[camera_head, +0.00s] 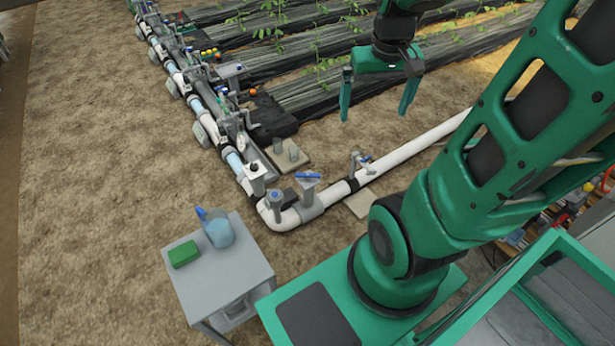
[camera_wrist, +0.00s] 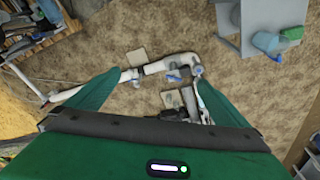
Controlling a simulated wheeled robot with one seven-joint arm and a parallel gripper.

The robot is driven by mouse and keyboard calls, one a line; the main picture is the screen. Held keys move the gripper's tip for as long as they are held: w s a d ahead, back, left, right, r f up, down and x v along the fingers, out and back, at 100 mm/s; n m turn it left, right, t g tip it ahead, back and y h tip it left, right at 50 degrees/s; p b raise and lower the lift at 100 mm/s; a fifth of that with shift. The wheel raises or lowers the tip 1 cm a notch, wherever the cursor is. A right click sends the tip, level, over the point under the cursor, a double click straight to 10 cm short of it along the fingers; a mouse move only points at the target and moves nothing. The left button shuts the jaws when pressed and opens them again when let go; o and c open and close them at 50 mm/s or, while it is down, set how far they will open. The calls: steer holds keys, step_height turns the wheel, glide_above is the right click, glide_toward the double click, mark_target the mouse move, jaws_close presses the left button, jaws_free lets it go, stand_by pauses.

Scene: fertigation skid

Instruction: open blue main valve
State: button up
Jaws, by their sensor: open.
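A valve with a blue bar handle (camera_head: 307,176) stands on the white pipe (camera_head: 405,150) near its corner. In the wrist view the blue handle (camera_wrist: 174,78) shows between my fingers, small and some way off. A smaller fitting with a blue top (camera_head: 276,196) stands on the corner, to its left. My gripper (camera_head: 375,113) is open and empty, in the air above and to the right of the blue handle in the head view. Its two green fingers (camera_wrist: 160,82) are spread apart and touch nothing.
A grey side table (camera_head: 215,278) holds a blue jug (camera_head: 218,232) and a green sponge-like block (camera_head: 184,254). Another fitting (camera_head: 358,160) stands on the pipe to the right. A line of pipe fittings (camera_head: 205,105) runs to the upper left. Bare soil lies left.

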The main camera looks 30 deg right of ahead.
steer(key=w+d+f+n+t, duration=0.1)
steer(key=w+f, duration=0.3)
steer(key=w, duration=0.5)
steer(key=w+d+f+n+t+h, duration=0.1)
steer(key=w+d+f+t, duration=0.15)
steer(key=w, duration=0.65)
steer(key=w+f+n+t, duration=0.1)
steer(key=w+f, duration=0.3)
steer(key=w, duration=0.5)
steer(key=w+a+f+n+t, duration=0.25)
steer(key=w+f+t, duration=0.25)
steer(key=w+f, duration=1.4)
steer(key=m+t+h, duration=0.4)
steer(key=m+h, duration=0.3)
steer(key=h, duration=0.1)
glide_toward(308, 176)
steer(key=shift+x, duration=5.5)
